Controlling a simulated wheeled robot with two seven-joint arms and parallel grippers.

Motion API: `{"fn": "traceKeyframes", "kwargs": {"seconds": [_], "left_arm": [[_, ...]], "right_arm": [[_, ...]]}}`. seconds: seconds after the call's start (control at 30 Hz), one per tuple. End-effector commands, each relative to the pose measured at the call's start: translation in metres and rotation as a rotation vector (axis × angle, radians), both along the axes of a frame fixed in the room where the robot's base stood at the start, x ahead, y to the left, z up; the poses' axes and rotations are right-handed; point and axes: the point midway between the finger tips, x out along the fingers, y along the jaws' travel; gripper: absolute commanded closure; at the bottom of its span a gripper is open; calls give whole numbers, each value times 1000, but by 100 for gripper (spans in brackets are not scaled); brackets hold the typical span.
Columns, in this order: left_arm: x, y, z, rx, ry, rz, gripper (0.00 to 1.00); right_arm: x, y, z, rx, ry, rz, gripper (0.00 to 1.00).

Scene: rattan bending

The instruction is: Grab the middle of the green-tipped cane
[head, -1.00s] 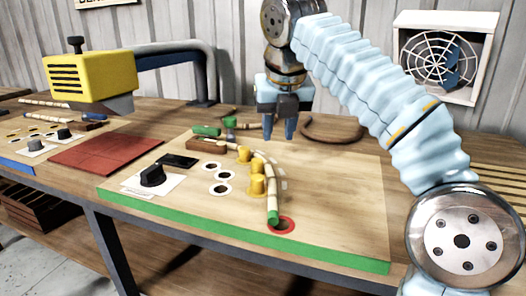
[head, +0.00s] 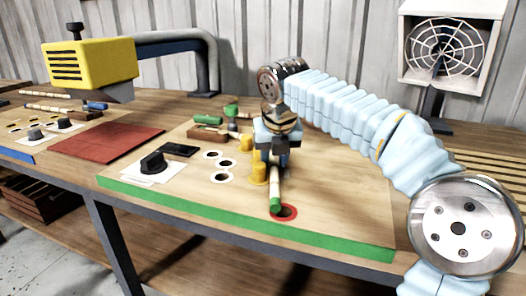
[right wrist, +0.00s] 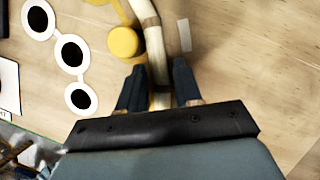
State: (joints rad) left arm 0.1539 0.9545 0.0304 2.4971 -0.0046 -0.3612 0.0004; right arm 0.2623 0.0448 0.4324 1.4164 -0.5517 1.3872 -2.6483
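The green-tipped cane (head: 275,183) lies on the wooden board, pale, with its green end beside a red-ringed hole (head: 290,212). In the right wrist view the cane (right wrist: 153,45) bends past a yellow peg (right wrist: 124,42). My right gripper (head: 275,161) is low over the cane and hides much of it in the head view. In the right wrist view its open fingers (right wrist: 157,88) stand on either side of the cane, with gaps between them and it. My left gripper is not in view.
Another yellow peg (head: 259,173) stands close to the cane. White-ringed holes (head: 222,177), a black knob (head: 153,163) and a small wooden block (head: 208,134) lie to the left. The board's right side is clear.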

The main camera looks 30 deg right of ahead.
Motion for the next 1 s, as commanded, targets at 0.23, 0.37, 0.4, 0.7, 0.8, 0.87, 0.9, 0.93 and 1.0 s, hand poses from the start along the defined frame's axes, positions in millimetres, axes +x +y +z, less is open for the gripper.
{"fn": "traceKeyframes", "kwargs": {"seconds": [0.23,0.37,0.4,0.7,0.8,0.87,0.9,0.93,1.0], "left_arm": [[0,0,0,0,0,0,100],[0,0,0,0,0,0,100],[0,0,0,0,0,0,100],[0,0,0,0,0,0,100],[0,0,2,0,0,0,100],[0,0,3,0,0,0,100],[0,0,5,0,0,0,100],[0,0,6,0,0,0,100],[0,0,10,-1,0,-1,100]], "right_arm": [[0,0,0,0,0,0,74],[0,0,0,0,0,0,94],[0,0,0,0,0,0,100],[0,0,1,0,-1,0,100],[0,0,4,0,-1,0,100],[1,0,9,0,-2,0,100],[1,0,14,0,-3,0,100],[1,1,18,0,-2,1,100],[1,0,30,0,-3,0,100]]}}
